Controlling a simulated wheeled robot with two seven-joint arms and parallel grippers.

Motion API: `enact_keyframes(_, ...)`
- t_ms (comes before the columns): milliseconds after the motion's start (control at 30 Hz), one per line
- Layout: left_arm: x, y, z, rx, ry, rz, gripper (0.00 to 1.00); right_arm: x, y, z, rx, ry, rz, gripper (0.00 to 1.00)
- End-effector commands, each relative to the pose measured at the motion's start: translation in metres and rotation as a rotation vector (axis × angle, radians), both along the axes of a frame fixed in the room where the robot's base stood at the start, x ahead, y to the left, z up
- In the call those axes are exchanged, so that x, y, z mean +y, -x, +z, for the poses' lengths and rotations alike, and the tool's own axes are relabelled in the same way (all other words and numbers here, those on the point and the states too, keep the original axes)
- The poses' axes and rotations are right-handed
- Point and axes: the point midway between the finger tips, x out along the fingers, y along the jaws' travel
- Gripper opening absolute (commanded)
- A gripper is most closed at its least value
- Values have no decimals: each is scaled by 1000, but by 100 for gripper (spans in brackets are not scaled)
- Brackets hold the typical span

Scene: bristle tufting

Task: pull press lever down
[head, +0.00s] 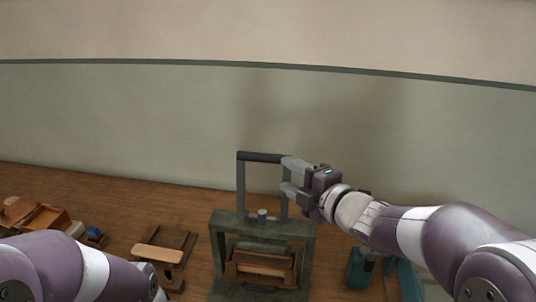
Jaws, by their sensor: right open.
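The press (222,255) is a dark grey-green frame standing on the wooden table. Its lever (241,185) is a raised upside-down U: two grey uprights and a dark crossbar (262,157) on top. My right gripper (286,176) comes in from the right, with its fingers apart at the lever's right upright, just below the crossbar's right end. I cannot tell whether the fingers touch the lever. They hide part of that upright. A wooden block (262,268) sits inside the press, under its plate. My left arm shows at the bottom left, but its gripper is out of the picture.
A wooden stand (160,254) is left of the press. At the far left are a wooden box (45,219) and a small blue item (93,233). Teal objects (360,268) stand right of the press, under my right arm. A plain wall is behind the table.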

Motion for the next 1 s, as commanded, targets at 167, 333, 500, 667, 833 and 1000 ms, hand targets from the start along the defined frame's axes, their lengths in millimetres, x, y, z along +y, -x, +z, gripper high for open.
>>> enact_keyframes(167,0,0,8,0,0,0,0,21,-29,-5,7,0,1,49)
enact_keyframes(333,0,0,17,-1,0,0,0,42,-62,-9,8,-2,-2,49)
enact_keyframes(500,0,0,23,-1,0,0,0,58,-85,-13,7,-2,-3,49)
enact_keyframes(667,0,0,25,0,0,0,0,64,-95,-17,8,-2,-5,49)
enact_keyframes(833,0,0,25,-1,0,0,0,65,-97,-17,7,-2,-5,49)
enact_keyframes(1000,0,0,25,-1,0,0,0,65,-97,-17,7,-3,-5,33)
